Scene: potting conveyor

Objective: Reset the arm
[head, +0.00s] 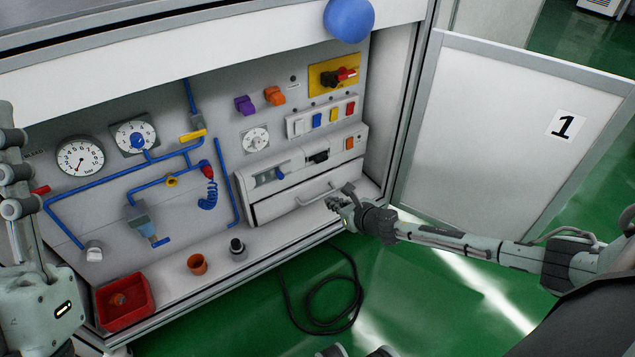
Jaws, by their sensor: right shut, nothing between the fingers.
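My right gripper (336,203) is shut and empty. It is in front of the drawer handle (316,193) on the white unit at the cabinet's lower right; I cannot tell whether it touches the handle. My right arm reaches in from the right edge, across the open door's lower part. My left arm stands folded upright at the left edge, and its fingertips do not show.
A red bin (124,302), an orange pot (197,264) and a small black-topped item (237,248) stand on the cabinet's ledge. A white door (490,140) marked 1 stands open at right. A black cable (328,300) lies coiled on the green floor. A blue ball (348,18) is at the top.

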